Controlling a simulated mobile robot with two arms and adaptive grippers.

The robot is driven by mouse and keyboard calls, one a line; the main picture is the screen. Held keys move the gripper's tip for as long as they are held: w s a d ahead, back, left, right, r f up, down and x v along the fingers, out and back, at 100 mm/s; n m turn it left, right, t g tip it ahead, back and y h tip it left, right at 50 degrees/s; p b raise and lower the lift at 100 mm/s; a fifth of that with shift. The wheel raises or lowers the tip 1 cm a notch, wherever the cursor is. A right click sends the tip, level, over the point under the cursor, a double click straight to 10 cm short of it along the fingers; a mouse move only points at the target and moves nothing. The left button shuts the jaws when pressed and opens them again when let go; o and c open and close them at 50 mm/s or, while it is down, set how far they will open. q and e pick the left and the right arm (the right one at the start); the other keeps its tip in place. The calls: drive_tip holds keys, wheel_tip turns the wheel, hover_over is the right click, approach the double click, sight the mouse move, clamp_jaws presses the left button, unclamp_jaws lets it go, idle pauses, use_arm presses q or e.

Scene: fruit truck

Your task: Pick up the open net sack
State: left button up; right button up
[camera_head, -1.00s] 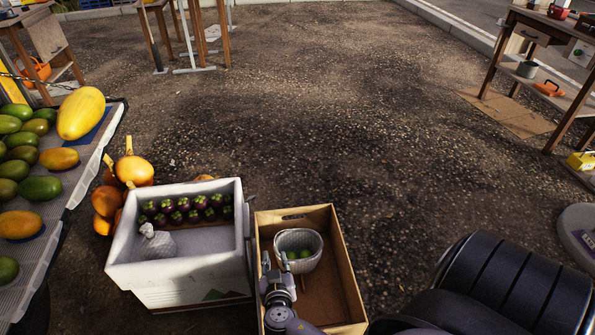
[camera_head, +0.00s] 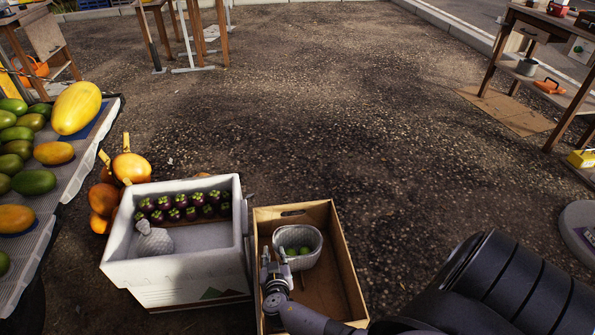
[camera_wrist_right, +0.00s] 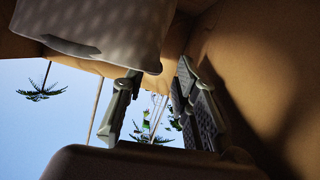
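The open net sack (camera_head: 311,255) is white mesh, stands open-topped in a cardboard box (camera_head: 348,270) and holds green fruit. In the right wrist view its pale wall (camera_wrist_right: 95,28) fills the upper left. My right gripper (camera_head: 274,254) is inside the box, at the sack's near left side. In the wrist view its two fingers (camera_wrist_right: 158,88) are apart, with the left fingertip close to the sack's lower edge. I cannot tell whether it touches. Nothing is seen held between the fingers. My left gripper is not in view.
A white foam box (camera_head: 180,274) left of the cardboard box holds mangosteens (camera_head: 178,209) and a closed net sack (camera_head: 154,240). Orange fruit (camera_head: 130,167) lies behind it. A fruit stand (camera_head: 75,185) is at the left.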

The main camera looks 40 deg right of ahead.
drive_tip(key=shift+w+d+f, duration=0.2)
drive_tip(key=shift+w+d, duration=0.1)
drive_tip(key=shift+w, duration=0.05)
clamp_jaws()
drive_tip(key=shift+r, duration=0.1)
idle(0.5)
